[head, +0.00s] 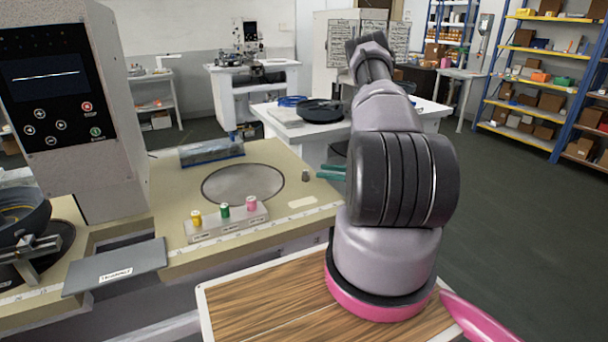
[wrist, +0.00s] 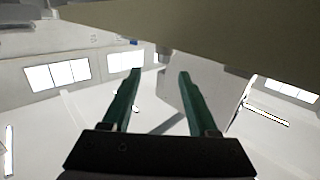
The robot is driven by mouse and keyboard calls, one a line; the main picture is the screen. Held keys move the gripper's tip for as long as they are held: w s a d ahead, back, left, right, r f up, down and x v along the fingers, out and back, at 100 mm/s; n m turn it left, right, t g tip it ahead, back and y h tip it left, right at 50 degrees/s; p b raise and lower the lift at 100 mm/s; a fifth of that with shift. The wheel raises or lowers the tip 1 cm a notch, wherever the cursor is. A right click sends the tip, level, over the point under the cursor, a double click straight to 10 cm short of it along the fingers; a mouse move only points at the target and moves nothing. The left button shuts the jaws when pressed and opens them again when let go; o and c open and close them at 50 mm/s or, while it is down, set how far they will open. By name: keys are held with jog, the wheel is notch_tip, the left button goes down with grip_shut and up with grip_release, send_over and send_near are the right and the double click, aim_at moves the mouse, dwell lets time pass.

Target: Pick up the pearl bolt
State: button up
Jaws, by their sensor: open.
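A small grey-brown upright piece (head: 305,176) stands on the beige worktop, right of the round grey plate. It may be the pearl bolt, but it is too small to be sure. My gripper (head: 320,171) is at the worktop's right edge, just right of this piece and apart from it. Its two teal fingers point left. In the wrist view my gripper (wrist: 158,72) is open, with nothing between the fingers. My arm hides part of the area behind the gripper.
A round grey plate (head: 243,184) is set in the beige worktop (head: 170,185). A labelled block (head: 227,222) in front holds yellow, green and pink spools. A blue-edged tray (head: 211,152) lies behind. A tall machine with a control panel (head: 57,95) stands left. A white table (head: 290,125) is beyond.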

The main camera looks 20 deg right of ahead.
aim_at(306, 170)
jog(key=shift+x, duration=1.2)
jog(key=x, duration=0.3)
jog(key=shift+a+f, duration=0.1)
jog(key=shift+a, duration=0.35)
jog(key=shift+w+a, duration=0.4)
grip_shut()
